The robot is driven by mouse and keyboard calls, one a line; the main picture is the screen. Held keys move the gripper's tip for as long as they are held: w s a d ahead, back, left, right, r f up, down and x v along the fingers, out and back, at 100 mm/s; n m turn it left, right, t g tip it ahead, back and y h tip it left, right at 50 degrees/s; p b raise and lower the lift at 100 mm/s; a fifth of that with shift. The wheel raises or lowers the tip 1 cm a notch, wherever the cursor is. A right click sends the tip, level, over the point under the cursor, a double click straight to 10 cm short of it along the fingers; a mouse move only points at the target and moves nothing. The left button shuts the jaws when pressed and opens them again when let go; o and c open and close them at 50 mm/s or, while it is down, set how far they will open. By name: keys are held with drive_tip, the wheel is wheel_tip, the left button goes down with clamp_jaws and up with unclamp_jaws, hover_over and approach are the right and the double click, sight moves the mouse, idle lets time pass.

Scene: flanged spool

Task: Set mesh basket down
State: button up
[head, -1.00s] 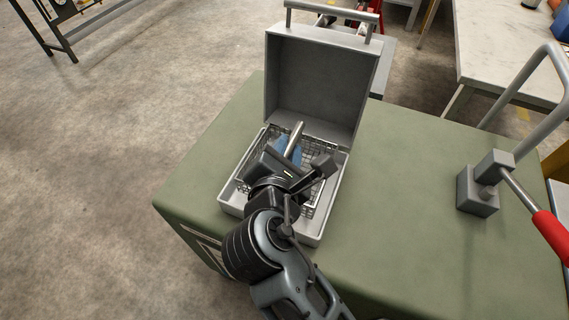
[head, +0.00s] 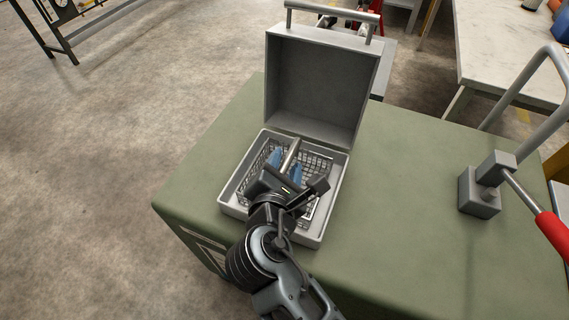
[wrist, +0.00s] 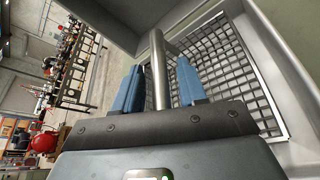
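The wire mesh basket (head: 318,165) sits inside the lower half of an open grey case (head: 232,196), its rim within the case walls. It also shows in the wrist view (wrist: 225,65). The basket's metal bar handle (head: 291,153) rises between the blue fingers of my gripper (head: 286,162). In the wrist view, my gripper (wrist: 158,82) is open, with a gap between each finger and the handle (wrist: 158,60). My wrist hides the near part of the basket.
The case's raised lid (head: 315,85) stands behind the basket. The case is on a green-topped bench (head: 400,230). A lever press with a red grip (head: 551,233) stands at the right. The bench between case and press is clear.

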drive_tip(key=shift+o, duration=0.4)
drive_tip(key=shift+r, duration=0.15)
drive_tip(key=v, duration=1.2)
drive_tip(key=shift+c, duration=0.5)
idle(0.4)
